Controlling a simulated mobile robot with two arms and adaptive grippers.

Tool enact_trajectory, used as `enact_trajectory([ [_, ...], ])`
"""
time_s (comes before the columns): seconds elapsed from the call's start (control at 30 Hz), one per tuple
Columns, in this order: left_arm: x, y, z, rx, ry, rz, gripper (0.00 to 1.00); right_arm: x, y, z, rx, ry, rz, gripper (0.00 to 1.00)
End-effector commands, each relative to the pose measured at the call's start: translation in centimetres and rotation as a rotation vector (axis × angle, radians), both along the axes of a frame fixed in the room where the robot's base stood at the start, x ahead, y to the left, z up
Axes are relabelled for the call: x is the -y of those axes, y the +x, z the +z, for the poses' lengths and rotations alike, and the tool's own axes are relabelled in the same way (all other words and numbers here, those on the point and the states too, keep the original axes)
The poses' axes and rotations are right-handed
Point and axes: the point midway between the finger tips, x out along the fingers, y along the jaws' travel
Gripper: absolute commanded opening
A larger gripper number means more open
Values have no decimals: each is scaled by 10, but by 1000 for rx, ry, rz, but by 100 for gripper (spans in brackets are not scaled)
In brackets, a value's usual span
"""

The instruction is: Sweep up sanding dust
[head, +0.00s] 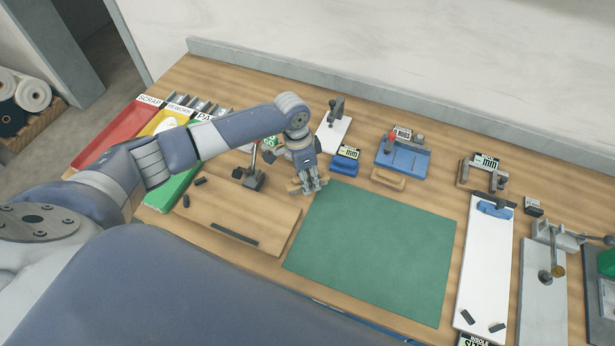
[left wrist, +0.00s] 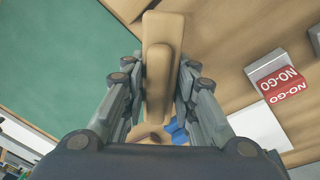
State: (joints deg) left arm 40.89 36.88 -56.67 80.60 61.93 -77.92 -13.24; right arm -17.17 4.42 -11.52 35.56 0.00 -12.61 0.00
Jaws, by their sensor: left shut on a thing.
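My left gripper (head: 309,187) is low over the bench near the top left corner of the green mat (head: 375,250). It is shut on a tan wooden piece (head: 294,186), perhaps a brush. In the left wrist view that piece (left wrist: 160,65) runs long and narrow between the fingers, with the mat (left wrist: 50,60) to its left. Its underside is hidden, so I cannot tell whether it has bristles. I cannot make out any dust. My right gripper is not in view.
A wooden board (head: 220,211) with dark strips lies left of the mat. A tan block (head: 388,179) and a blue block (head: 344,165) stand behind it. The mat is bare.

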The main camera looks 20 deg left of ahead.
Motion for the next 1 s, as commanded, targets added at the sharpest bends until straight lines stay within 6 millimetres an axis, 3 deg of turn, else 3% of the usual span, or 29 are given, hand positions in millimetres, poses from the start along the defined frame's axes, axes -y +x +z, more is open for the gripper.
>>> enact_trajectory([
  [0.1, 0, 0, 15, 0, 2, 4, 0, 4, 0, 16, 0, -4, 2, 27],
  [0.33, -1, 3, 31, 0, 4, 7, 0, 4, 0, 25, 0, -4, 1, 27],
  [1.0, -1, 4, 33, -1, 5, 9, 0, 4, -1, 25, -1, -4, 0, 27],
])
